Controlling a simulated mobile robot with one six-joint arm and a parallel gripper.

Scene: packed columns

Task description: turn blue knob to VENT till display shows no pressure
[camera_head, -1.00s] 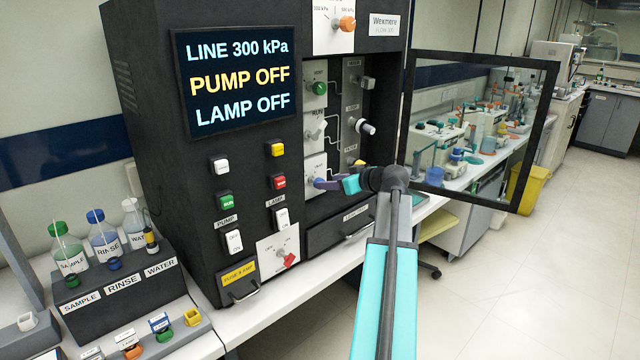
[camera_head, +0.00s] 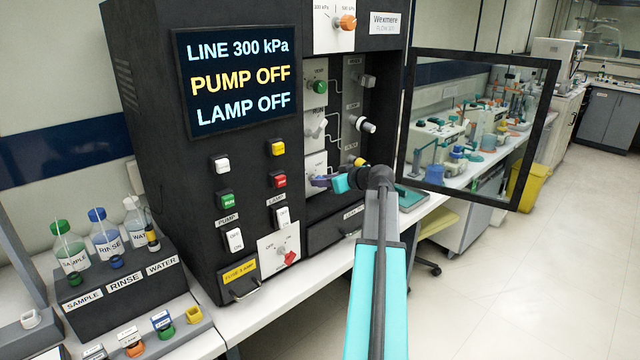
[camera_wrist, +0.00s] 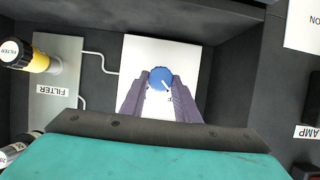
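The blue knob (camera_wrist: 159,77) sits on a white plate (camera_wrist: 133,55) inside the cabinet, in the wrist view. A white pointer mark on it slants. My gripper (camera_wrist: 160,88) has its two purple fingers on either side of the knob, tips close against it. Whether they press on it is not clear. In the head view my gripper (camera_head: 322,181) is at the lowest plate of the cabinet's left column and mostly hides the knob. The display (camera_head: 238,77) reads LINE 300 kPa, PUMP OFF, LAMP OFF. The VENT lettering near the knob cannot be read.
A FILTER plate with a yellow-and-black knob (camera_wrist: 38,62) is beside the blue knob's plate. A green knob (camera_head: 320,87) and a white-grey knob (camera_head: 317,128) are above it. A clear framed door (camera_head: 478,125) stands open at the right. A drawer (camera_head: 335,229) is below.

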